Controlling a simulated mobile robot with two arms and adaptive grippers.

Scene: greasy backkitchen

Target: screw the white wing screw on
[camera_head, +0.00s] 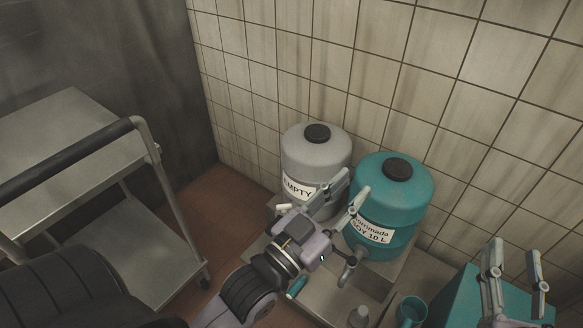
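A small white piece (284,207) shows at the left edge of my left gripper, below the grey tank; I cannot tell whether it is the white wing screw. My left gripper (351,184) is open, with its fingers in front of the grey tank (307,157) labelled EMPTY and the teal tank (412,202) labelled SOY 10 L. I see nothing between its fingers. It hides the lower front of the grey tank. A grey tap (350,266) sits low on the teal tank. My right gripper (513,252) is open and empty at the lower right.
Both tanks have black lids and stand against a tiled wall. A teal cup (411,312) and a small pale object (359,316) stand in front. A teal box-like thing (457,297) is behind my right gripper. A metal cart (75,130) stands at the left.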

